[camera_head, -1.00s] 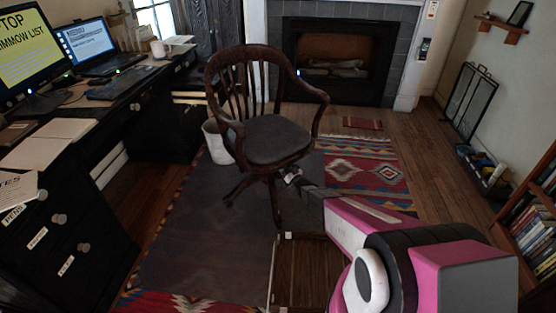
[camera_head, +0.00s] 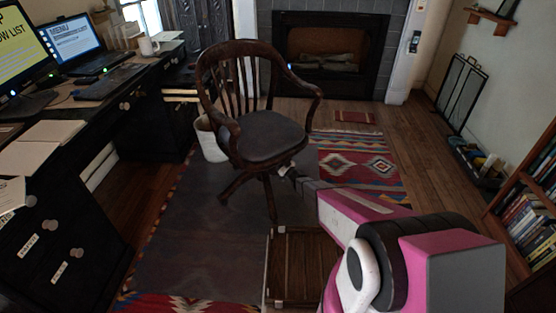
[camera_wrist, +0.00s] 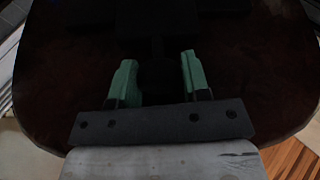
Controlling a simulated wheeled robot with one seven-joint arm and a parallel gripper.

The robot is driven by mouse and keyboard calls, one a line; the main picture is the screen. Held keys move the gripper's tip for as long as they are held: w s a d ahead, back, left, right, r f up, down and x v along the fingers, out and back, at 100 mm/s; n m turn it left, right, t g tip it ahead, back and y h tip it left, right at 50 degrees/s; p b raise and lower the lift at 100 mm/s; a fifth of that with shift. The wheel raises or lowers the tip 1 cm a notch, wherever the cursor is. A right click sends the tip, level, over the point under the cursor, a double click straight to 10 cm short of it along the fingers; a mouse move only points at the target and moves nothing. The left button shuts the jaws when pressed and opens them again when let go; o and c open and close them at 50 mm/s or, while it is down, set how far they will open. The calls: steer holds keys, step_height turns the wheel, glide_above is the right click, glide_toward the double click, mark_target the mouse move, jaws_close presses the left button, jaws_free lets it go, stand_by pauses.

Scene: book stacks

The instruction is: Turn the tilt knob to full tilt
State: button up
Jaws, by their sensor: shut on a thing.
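The dark wooden swivel chair (camera_head: 262,135) stands on the rug, with its seat facing me. My gripper (camera_head: 287,173) is under the front right part of the seat in the head view. In the wrist view the chair's dark seat underside (camera_wrist: 60,75) fills most of the picture. The two green fingers of my gripper (camera_wrist: 159,82) stand apart there with a dark, barely lit shape between them, the tilt knob (camera_wrist: 159,80). The fingers are shut on it. Its exact outline and turn angle are too dark to tell.
A black desk (camera_head: 80,190) with monitors runs along the left. A white bin (camera_head: 210,140) stands behind the chair's left side. A fireplace (camera_head: 385,60) is at the back, a bookshelf (camera_head: 525,210) at the right. Wood floor is free right of the patterned rug (camera_head: 362,165).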

steer(key=shift+n+g, duration=0.3)
steer(key=shift+n, duration=0.6)
steer(key=o, duration=0.9)
steer(key=shift+o, duration=0.2)
